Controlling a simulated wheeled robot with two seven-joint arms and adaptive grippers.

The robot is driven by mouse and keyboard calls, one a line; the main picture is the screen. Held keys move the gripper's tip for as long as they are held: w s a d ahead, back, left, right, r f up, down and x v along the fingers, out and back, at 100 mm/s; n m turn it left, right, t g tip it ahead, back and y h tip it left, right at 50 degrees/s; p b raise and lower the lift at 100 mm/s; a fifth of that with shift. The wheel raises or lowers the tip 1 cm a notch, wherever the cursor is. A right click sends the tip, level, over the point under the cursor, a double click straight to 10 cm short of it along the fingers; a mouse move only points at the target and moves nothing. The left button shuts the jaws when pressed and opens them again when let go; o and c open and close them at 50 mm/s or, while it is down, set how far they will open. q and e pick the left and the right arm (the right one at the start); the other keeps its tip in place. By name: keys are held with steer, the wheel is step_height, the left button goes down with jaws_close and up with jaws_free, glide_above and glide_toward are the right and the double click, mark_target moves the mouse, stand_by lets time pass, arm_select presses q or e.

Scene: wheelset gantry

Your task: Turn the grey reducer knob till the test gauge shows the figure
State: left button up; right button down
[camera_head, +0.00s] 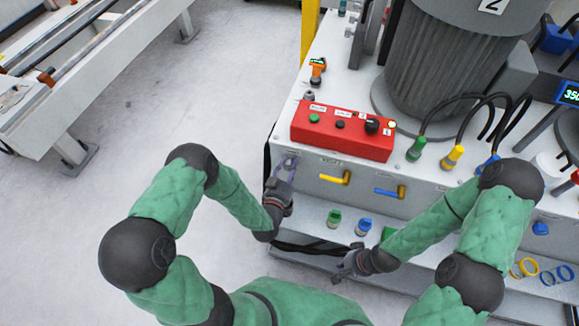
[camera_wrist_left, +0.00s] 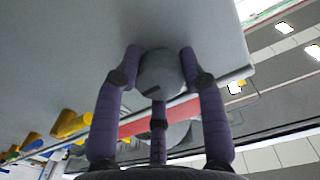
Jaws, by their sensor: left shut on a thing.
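The grey knob (camera_wrist_left: 160,76) sits on a flat grey face, with a dark mark on its rim. My left gripper (camera_head: 288,166) is shut on it at the front left of the white bench; its purple fingers (camera_wrist_left: 160,85) stand around the knob in the left wrist view. In the head view the gripper mostly hides the knob. A small orange device (camera_head: 317,66) with a dark face stands at the bench's back left; its figure is too small to read. My right gripper (camera_head: 346,266) is low before the lower shelf; its fingers are unclear.
A red control box (camera_head: 340,140) with buttons and a black knob stands above the left gripper. Yellow (camera_head: 336,178) and blue (camera_head: 388,192) levers are to its right. A blue display (camera_head: 569,94) shows digits, partly cut off. Green and blue fittings stand on the lower shelf (camera_head: 308,219).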

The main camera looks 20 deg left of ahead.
arm_select(q)
steer(key=shift+w+r, duration=0.15)
steer(key=shift+r, duration=0.05)
steer(key=o, duration=1.1)
steer(key=shift+o, duration=0.2)
steer(key=shift+f, duration=0.1)
steer(key=shift+s, duration=0.3)
steer(key=s, duration=1.1)
steer(key=shift+s+a, duration=0.25)
steer(key=shift+a, duration=0.1)
